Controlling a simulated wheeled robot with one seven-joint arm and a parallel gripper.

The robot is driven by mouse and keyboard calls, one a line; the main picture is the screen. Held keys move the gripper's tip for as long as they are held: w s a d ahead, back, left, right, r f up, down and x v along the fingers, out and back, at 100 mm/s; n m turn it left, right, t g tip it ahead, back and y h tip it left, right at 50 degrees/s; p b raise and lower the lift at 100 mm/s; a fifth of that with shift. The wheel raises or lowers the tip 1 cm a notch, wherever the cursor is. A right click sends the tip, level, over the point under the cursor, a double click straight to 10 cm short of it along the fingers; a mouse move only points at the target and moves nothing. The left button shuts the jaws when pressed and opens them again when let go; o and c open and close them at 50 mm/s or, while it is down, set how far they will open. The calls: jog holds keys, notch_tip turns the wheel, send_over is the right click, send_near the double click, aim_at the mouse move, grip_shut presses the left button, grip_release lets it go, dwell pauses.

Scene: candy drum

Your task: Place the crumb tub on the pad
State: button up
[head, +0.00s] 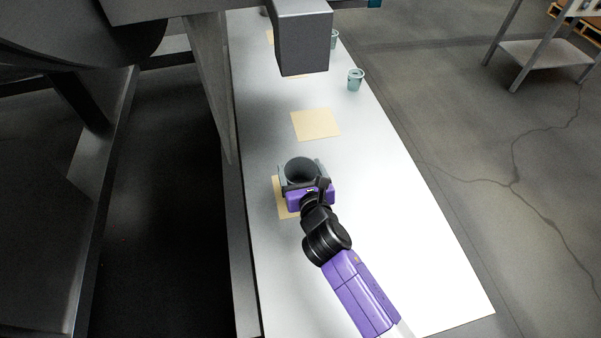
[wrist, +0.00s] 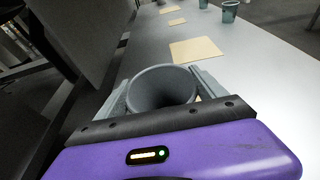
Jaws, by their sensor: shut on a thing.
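A tan square pad (head: 284,202) shows partly from under the tub and gripper in the head view. Whether the tub touches this pad or hangs just above it, I cannot tell.
A second tan pad (head: 315,124) lies bare farther along the white table (head: 400,240), also in the wrist view (wrist: 195,50). A teal cup (head: 355,80) stands near the right edge, with another (head: 334,40) beyond. A dark grey machine block (head: 303,40) overhangs the far part.

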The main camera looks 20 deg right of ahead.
jog(key=shift+f, duration=0.3)
jog(key=shift+f, duration=0.15)
jog(key=o, duration=1.8)
jog(key=shift+c, duration=0.2)
jog(key=shift+s, duration=0.1)
jog(key=v, duration=1.2)
